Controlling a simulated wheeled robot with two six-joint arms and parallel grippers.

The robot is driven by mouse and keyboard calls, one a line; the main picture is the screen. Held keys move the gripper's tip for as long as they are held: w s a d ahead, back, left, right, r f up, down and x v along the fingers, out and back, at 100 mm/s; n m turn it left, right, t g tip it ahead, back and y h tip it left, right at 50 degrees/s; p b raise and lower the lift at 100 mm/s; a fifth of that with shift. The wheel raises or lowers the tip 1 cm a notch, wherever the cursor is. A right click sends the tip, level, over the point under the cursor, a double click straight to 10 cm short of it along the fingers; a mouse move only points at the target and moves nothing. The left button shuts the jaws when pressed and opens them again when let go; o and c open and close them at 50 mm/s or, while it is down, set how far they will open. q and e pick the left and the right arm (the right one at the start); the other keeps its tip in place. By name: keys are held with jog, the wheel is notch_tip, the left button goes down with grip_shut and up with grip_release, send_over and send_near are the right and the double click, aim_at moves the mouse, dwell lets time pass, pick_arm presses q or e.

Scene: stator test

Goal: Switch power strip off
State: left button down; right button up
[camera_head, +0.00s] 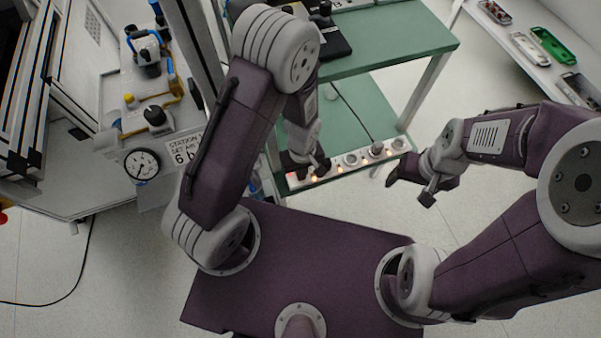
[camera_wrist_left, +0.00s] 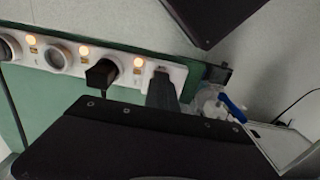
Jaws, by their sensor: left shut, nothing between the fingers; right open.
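The white power strip (camera_head: 365,157) runs along the front edge of the lower green shelf, with round sockets and glowing orange lamps. In the left wrist view the strip (camera_wrist_left: 101,53) crosses the upper left, with several lamps lit orange and a black plug (camera_wrist_left: 101,75) in one socket. My left gripper (camera_head: 308,168) is shut and empty at the strip's left end. Its dark fingers (camera_wrist_left: 162,90) overlap the strip's end in the wrist view and hide part of it; I cannot tell whether they touch. My right gripper (camera_head: 408,188) is open and empty, in front of the strip's right end.
The green upper table (camera_head: 385,48) stands above the lower shelf (camera_head: 365,105). A station with a pressure gauge (camera_head: 142,164) and a sign is at the left. A white shelf with trays (camera_head: 553,46) is at the upper right. The floor between is clear.

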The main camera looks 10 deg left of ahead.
pick_arm(q)
notch_tip(320, 180, up, 7)
jog(key=p, duration=0.7)
jog(key=shift+f, duration=0.1)
dwell(0.5)
